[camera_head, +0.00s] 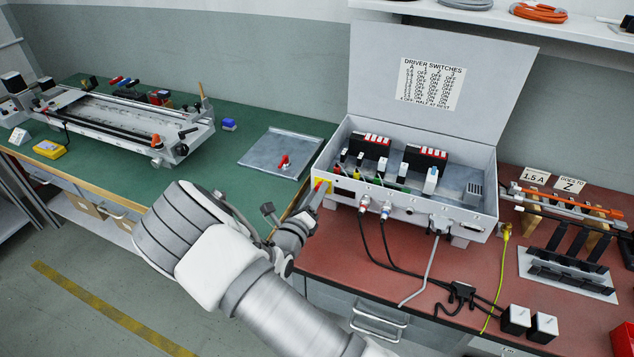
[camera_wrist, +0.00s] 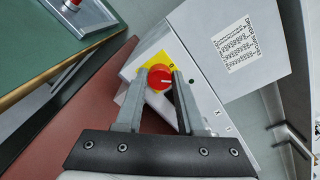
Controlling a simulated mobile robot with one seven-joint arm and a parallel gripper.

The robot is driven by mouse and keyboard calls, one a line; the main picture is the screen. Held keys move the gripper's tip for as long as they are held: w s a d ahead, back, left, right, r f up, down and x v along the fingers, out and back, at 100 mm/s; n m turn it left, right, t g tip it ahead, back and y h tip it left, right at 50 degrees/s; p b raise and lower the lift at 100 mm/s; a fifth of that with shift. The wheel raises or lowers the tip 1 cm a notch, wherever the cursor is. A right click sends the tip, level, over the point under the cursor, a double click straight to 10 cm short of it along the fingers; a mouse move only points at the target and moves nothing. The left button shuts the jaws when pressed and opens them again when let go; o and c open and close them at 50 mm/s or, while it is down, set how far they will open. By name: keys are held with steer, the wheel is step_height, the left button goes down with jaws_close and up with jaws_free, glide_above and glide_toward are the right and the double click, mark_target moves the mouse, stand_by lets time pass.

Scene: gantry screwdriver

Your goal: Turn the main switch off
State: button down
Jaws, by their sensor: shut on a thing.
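The main switch is a red rotary knob (camera_wrist: 159,77) on a yellow plate (camera_wrist: 164,61), on the end of the grey control box (camera_head: 402,202). In the head view the yellow plate (camera_head: 321,186) shows at the box's left front corner, partly behind my gripper (camera_head: 313,198). In the wrist view my gripper (camera_wrist: 157,84) has one finger on each side of the knob and is shut on it. A 0 is printed on the plate near the right finger. A pale pointer mark on the knob faces right in that view. The rest of the plate's lettering is hidden or too small.
The box lid (camera_head: 437,75) stands open with a driver switches label (camera_head: 431,84). Cables (camera_head: 385,245) hang from the box front onto the red bench (camera_head: 345,247). A metal plate with a red knob (camera_head: 281,153) lies on the green bench (camera_head: 240,143) to the left.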

steer(key=shift+f+n+p, duration=0.1)
steer(key=shift+n+p, duration=2.5)
steer(key=shift+n, duration=1.6)
steer(key=c, duration=0.5)
jaws_free()
steer(key=shift+a, duration=0.1)
steer(key=v, duration=1.7)
steer(key=shift+s, duration=0.2)
